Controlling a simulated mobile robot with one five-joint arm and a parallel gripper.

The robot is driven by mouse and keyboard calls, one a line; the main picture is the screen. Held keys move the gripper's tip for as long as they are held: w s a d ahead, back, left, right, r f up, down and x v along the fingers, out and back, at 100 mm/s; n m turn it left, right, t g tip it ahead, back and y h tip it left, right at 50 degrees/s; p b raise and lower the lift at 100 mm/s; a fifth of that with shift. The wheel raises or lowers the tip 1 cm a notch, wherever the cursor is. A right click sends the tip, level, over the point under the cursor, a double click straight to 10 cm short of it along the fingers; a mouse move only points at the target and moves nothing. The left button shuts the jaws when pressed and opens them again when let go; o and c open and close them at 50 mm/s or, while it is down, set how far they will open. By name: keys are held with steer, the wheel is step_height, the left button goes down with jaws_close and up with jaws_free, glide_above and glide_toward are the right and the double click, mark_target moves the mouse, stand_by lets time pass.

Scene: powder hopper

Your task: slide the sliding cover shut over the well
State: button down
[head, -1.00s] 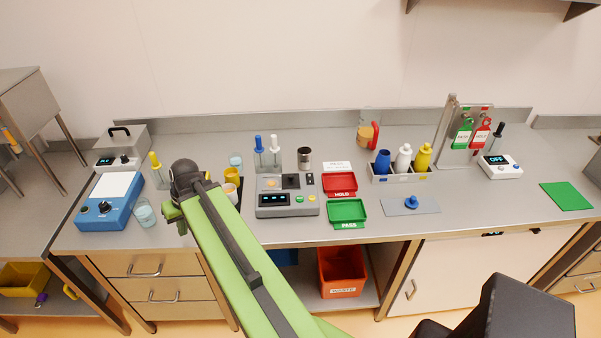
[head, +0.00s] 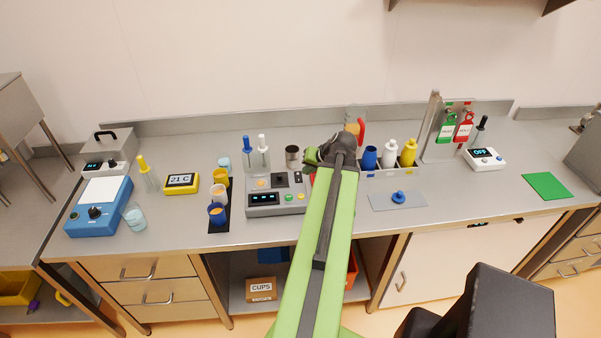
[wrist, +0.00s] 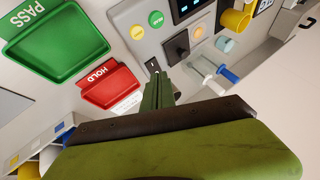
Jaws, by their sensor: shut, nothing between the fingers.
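The grey console (head: 262,204) stands mid-bench. On its top is a dark square sliding cover (head: 280,180) with a small raised knob, which also shows in the wrist view (wrist: 177,48). A round orange-lit spot, apparently the well (head: 262,183), lies beside the cover and is uncovered; it also shows in the wrist view (wrist: 198,33). My gripper (wrist: 154,70) is shut and empty. In the wrist view its fingertips show near the console's edge, apart from the cover. In the head view my gripper is at the right of the console, its fingertips hard to make out.
A red HOLD tray (wrist: 112,84) and green PASS tray (wrist: 55,40) lie beside the console, largely hidden by my arm in the head view. Two droppers (head: 256,153) and a metal cup (head: 292,156) stand behind it. Cups (head: 217,213) stand left. A bottle rack (head: 388,170) stands right.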

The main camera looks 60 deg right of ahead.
mark_target(283, 178)
steer(key=b+x, duration=0.6)
steer(key=x, duration=0.2)
steer(key=shift+f, duration=0.35)
steer(key=w, duration=0.1)
steer(key=w+a, duration=0.1)
steer(key=w, duration=0.1)
steer(key=shift+w+r+p, duration=0.15)
steer(key=shift+r+p, duration=0.1)
steer(key=shift+p, duration=0.05)
steer(key=shift+w, duration=0.4)
